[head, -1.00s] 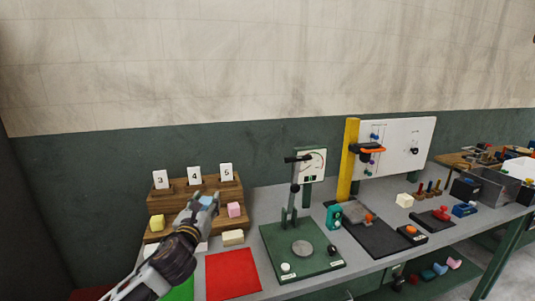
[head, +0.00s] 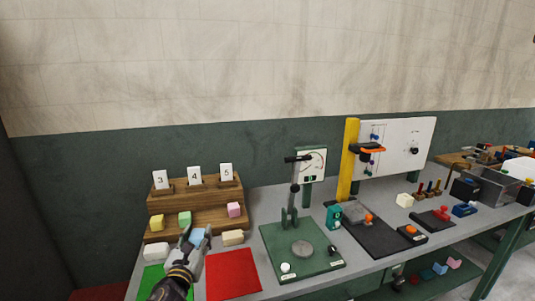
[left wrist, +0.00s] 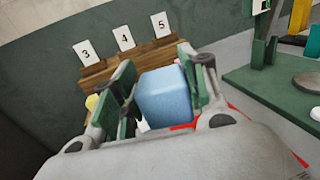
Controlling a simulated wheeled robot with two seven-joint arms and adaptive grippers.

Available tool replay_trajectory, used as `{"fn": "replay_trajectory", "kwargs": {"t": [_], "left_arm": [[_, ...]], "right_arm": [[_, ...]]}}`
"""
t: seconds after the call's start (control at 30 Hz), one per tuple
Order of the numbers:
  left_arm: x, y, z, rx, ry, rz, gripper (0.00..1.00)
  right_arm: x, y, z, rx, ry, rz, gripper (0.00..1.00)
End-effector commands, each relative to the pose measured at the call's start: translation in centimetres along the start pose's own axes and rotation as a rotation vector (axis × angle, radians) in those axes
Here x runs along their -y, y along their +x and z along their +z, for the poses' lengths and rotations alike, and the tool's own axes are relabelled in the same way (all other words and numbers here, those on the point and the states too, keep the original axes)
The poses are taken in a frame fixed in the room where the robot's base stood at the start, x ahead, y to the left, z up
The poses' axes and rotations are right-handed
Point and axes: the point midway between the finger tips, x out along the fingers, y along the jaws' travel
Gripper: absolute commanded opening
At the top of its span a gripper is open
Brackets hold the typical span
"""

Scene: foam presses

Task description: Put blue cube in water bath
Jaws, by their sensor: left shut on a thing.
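The blue cube (head: 199,236) is between the fingers of my left gripper (head: 192,242), which is shut on it. In the left wrist view the blue cube (left wrist: 164,96) fills the gap between the green-padded fingers. In the head view the gripper is in front of the wooden rack, close to the red and green mats. A clear-walled box (head: 497,186) at the far right of the bench looks like the water bath; its contents are too small to tell. My right gripper is not in view.
The wooden rack (head: 205,190) with cards 3, 4 and 5 holds yellow, green (head: 184,218) and pink cubes. A cream block (head: 233,237) stands beside my gripper. The green press (head: 300,255), yellow post (head: 347,160) and black base (head: 378,238) stand between it and the clear box.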

Motion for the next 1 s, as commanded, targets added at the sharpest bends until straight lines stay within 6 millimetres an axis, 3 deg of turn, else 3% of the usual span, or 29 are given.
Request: {"fn": "replay_trajectory", "kwargs": {"t": [0.6, 1.0], "left_arm": [[-0.7, -3.2, -7.1, -0.005, -0.002, 0.014, 0.27], [-0.7, -5.4, -11.1, -0.004, -0.002, 0.015, 0.27]], "right_arm": [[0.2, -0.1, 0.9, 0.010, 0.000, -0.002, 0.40], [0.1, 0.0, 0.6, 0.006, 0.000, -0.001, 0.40]]}}
